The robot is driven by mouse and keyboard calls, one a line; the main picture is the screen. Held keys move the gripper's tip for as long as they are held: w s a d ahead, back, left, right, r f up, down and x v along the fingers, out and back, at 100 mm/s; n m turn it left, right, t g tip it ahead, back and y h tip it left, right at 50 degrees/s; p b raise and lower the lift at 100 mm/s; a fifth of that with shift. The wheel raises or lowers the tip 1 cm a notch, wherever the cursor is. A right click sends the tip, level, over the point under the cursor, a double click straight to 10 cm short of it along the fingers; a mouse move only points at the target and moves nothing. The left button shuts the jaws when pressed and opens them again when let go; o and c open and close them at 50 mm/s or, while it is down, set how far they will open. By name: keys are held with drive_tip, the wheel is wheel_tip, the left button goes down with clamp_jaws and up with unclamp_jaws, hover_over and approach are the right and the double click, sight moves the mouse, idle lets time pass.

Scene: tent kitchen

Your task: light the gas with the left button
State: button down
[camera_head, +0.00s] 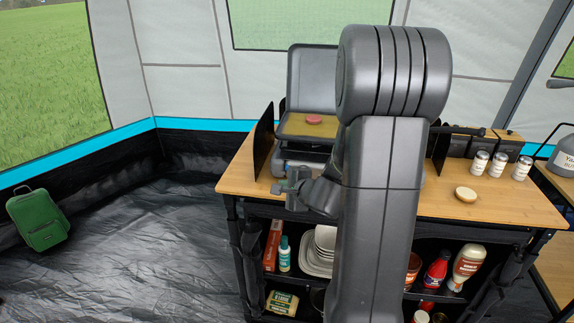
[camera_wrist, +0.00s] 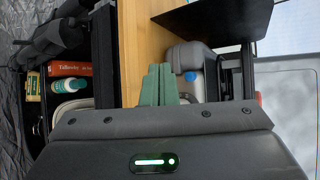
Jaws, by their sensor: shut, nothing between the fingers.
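The grey gas stove (camera_head: 278,162) stands on the wooden counter, with its lid raised at the back and dark windshields at both sides. My arm covers much of its front in the head view. In the wrist view a grey corner of the stove (camera_wrist: 194,54) shows, with a round blue button (camera_wrist: 193,77) on it. My gripper (camera_head: 282,187) is in front of the stove's left front corner. In the wrist view my gripper (camera_wrist: 158,72) is shut and empty, its fingers together beside the blue button. I cannot tell whether they touch the stove.
A flat reddish piece (camera_head: 314,121) lies on a board on the stove. To the right are several cans (camera_head: 479,163) and a round light item (camera_head: 466,194). Shelves below hold plates (camera_head: 322,247) and bottles (camera_head: 435,270). A green suitcase (camera_head: 40,220) stands on the floor left.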

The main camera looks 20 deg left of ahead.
drive_tip(key=shift+w+a+p, duration=0.2)
drive_tip(key=shift+w+a, duration=0.1)
drive_tip(key=shift+w, duration=0.8)
drive_tip(key=shift+w+a+p, duration=0.2)
drive_tip(key=shift+w+a, duration=0.05)
drive_tip(key=shift+w, duration=0.8)
drive_tip(key=shift+w, duration=0.15)
drive_tip(key=shift+w+a, duration=0.1)
drive_tip(key=shift+w, duration=0.15)
idle(0.4)
drive_tip(key=shift+w+a, duration=0.1)
drive_tip(key=shift+w, duration=0.35)
idle(0.4)
drive_tip(key=shift+s+b, duration=0.1)
drive_tip(key=shift+b, duration=0.2)
drive_tip(key=shift+s+f+b, duration=0.1)
drive_tip(key=shift+s+b, duration=0.2)
drive_tip(key=shift+b, duration=0.05)
drive_tip(key=shift+s+d, duration=0.2)
drive_tip(key=shift+s, duration=0.25)
drive_tip(key=shift+b, duration=0.3)
